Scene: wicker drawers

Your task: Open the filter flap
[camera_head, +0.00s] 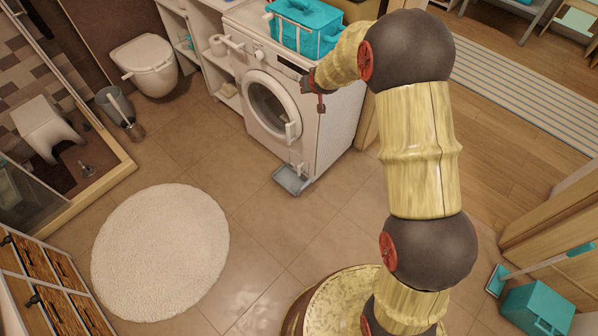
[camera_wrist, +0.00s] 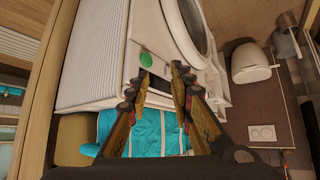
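A white washing machine (camera_head: 285,115) stands against the back counter, with its round door (camera_head: 270,104) shut. Near the base of its front, at the lower right, is a small pale part (camera_head: 297,165) that may be the filter flap; its exact state is too small to tell. My gripper (camera_head: 317,92) is high in front of the machine's upper right corner, well above that part. In the wrist view my gripper (camera_wrist: 159,72) has its two fingers apart with nothing between them, over the control panel area. The washing machine (camera_wrist: 105,72) appears there upside down, and the flap is not visible.
A grey tray (camera_head: 291,180) lies on the floor below the machine's lower right front. A turquoise basket (camera_head: 305,30) sits on top of the machine. A round white rug (camera_head: 160,250) lies front left. Tiled floor before the machine is clear.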

